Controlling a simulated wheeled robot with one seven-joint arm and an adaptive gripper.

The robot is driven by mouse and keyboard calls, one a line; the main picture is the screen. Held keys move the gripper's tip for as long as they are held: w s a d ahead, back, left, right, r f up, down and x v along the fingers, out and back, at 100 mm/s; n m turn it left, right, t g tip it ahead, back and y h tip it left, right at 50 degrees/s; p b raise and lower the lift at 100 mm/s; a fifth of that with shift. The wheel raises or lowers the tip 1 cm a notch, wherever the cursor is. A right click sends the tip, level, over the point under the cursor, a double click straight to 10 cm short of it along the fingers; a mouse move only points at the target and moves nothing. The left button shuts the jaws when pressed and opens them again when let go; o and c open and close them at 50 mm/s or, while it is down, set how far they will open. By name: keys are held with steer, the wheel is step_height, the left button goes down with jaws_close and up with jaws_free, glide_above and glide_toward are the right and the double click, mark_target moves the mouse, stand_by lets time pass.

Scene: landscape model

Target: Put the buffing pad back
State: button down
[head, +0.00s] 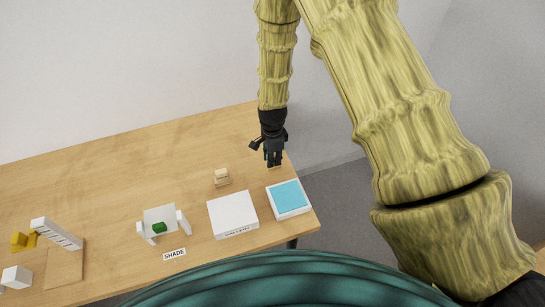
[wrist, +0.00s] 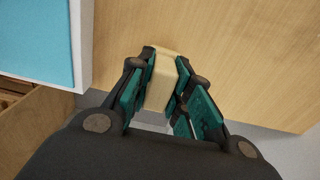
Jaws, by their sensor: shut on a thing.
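My gripper (head: 273,158) is over the right end of the table, behind the blue-topped white box. In the wrist view my gripper (wrist: 164,60) is shut on a plain cream block (wrist: 161,84), which I take to be the buffing pad. The block sits between the two fingers and its lower end is partly hidden by them. In the head view the fingers mostly hide it. A small beige block-like piece (head: 222,177) stands on the table to the left of my gripper.
The wooden table (head: 110,165) is clear along its back. A blue-topped white box (head: 289,197) stands near the right edge and shows in the wrist view (wrist: 36,38). A white box (head: 233,213), a white stand with a green piece (head: 159,228) and a SHADE label (head: 174,254) lie leftward.

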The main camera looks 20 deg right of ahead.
steer(key=shift+f, duration=0.2)
stand_by(0.7)
steer(key=c, duration=1.2)
jaws_free()
steer(key=shift+c, duration=0.2)
step_height(320, 180, up, 12)
